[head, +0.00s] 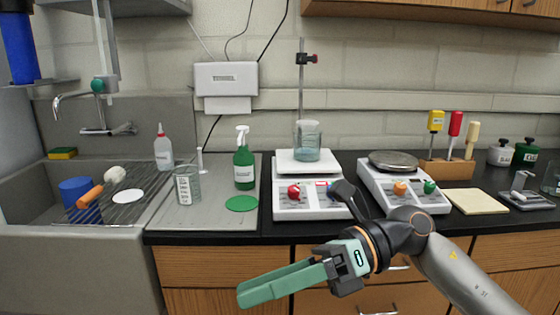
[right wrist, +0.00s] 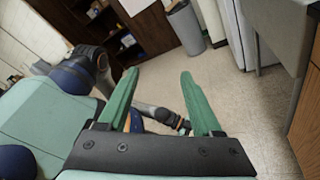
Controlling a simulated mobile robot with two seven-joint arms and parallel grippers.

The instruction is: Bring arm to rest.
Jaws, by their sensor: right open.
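My right gripper (head: 285,284) comes in from the right in the head view, in front of the wooden drawers and below the counter's front edge. Its green fingers point left and are empty. In the right wrist view the two fingers (right wrist: 158,92) stand apart with floor seen between them, and nothing is held. My left gripper does not show in the head view.
The black counter (head: 462,222) carries a white stirrer (head: 295,207) with a beaker (head: 307,140), and a second hot plate (head: 402,187). A grey sink (head: 70,228) is at left. A green spray bottle (head: 244,168) stands by it. The wrist view shows open floor (right wrist: 240,105) and a bin (right wrist: 185,28).

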